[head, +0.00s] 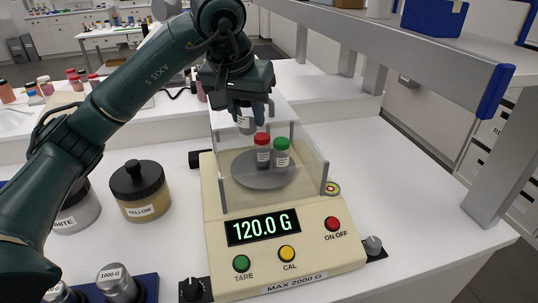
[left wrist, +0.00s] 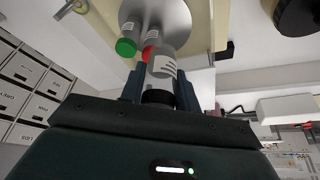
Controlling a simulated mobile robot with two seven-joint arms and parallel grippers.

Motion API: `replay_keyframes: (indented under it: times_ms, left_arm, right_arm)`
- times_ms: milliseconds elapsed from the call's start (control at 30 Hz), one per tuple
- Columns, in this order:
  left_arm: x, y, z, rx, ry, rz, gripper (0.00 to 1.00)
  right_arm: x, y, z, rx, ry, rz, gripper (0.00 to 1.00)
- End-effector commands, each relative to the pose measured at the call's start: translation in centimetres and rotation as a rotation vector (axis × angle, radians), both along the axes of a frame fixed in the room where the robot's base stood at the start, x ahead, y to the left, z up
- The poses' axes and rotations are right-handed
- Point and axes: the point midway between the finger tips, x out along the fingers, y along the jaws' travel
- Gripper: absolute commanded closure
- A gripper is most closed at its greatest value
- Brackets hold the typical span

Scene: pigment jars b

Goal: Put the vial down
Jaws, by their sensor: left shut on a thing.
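My left gripper (head: 246,112) is shut on a clear-grey vial (head: 246,125) with a white label, above the back of the scale's pan. The left wrist view shows this vial (left wrist: 164,66) with its black cap (left wrist: 158,97) between the fingers. Its lower end seems clear of the pan. On the round grey pan (head: 252,181) stand a red-capped vial (head: 262,152) and a green-capped vial (head: 282,153), side by side. The held vial partly hides the red-capped one in the left wrist view. The scale (head: 215,222) reads 120.0 G. My right gripper is not in view.
Clear shield walls (head: 313,172) surround the pan. A yellow jar (head: 139,190) and a white jar (head: 78,208) stand left of the scale. Metal weights (head: 117,283) sit at the front left. A raised shelf (head: 430,45) overhangs the right. The bench right of the scale is bare.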

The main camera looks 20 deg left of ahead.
Motion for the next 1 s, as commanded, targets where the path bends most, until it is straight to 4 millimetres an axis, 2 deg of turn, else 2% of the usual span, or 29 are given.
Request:
replay_keyframes:
  times_ms: [233, 467, 633, 767, 1000]
  left_arm:
    - [-0.1, 0.0, -4.2, 0.001, 0.005, 0.0, 0.91]
    - [-0.1, 0.0, -6.6, 0.001, 0.004, 0.0, 0.91]
    - [-0.1, 0.0, -9.1, -0.001, 0.004, 0.001, 0.91]
    - [0.0, 0.0, -9.9, 0.0, 0.001, 0.001, 0.91]
    - [0.0, 0.0, -10.0, 0.001, 0.0, 0.0, 0.91]
  right_arm:
    - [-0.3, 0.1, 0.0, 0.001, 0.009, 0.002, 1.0]
    - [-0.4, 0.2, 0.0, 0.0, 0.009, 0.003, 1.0]
    - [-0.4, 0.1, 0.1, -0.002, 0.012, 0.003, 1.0]
    - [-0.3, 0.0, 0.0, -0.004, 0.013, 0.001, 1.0]
    - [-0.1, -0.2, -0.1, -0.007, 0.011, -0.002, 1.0]
